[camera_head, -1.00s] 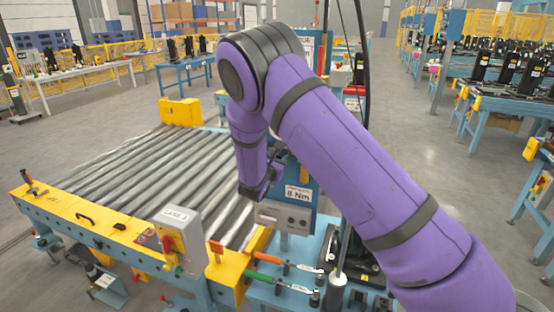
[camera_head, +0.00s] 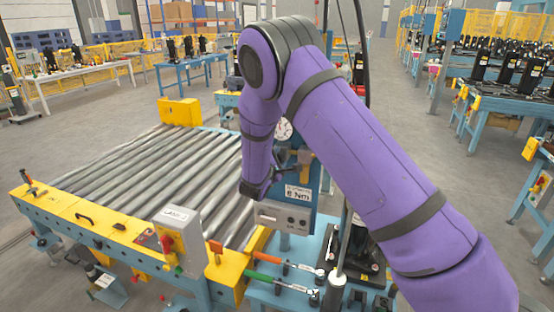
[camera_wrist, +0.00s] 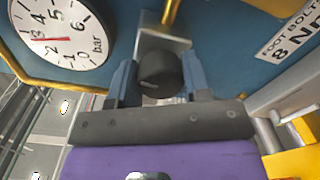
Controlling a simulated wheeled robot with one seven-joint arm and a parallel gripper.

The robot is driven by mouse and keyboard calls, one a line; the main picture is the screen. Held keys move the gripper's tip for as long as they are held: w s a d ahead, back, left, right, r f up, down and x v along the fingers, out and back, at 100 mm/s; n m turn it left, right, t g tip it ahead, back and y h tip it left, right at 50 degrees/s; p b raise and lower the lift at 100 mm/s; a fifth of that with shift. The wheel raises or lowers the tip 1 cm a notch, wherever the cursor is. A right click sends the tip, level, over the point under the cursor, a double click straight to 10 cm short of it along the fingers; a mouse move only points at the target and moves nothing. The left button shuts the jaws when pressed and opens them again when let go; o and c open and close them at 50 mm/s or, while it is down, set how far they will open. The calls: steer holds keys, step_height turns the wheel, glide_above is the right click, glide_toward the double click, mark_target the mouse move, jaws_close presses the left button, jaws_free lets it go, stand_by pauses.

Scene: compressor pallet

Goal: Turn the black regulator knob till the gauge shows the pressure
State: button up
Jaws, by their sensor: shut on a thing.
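The round black regulator knob (camera_wrist: 158,70) sits in the middle of the wrist view, in front of a grey bracket on a blue panel. My gripper (camera_wrist: 161,82) is shut on it, one finger on each side. The white pressure gauge (camera_wrist: 62,36) shows at the upper left of the wrist view, partly cut off. Its red needle points to the left in the picture, seemingly near the 3; the exact reading is hard to tell. In the head view the gauge (camera_head: 283,130) is partly hidden behind my arm, and the knob is hidden.
A roller conveyor (camera_head: 150,175) lies left of the panel, with a grey switch box (camera_head: 180,232) at its front. A label reading 8 Nm (camera_head: 298,192) is on the panel. Tools with orange and green handles lie on the blue bench (camera_head: 262,292) below.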

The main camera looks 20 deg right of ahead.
steer(key=m, duration=0.6)
steer(key=shift+f+m, duration=0.1)
steer(key=shift+m, duration=0.3)
stand_by(0.4)
steer(key=o, duration=0.9)
steer(key=shift+o, duration=0.2)
steer(key=shift+s, duration=0.1)
steer(key=v, duration=1)
steer(key=shift+s, duration=0.35)
steer(key=shift+a, duration=0.1)
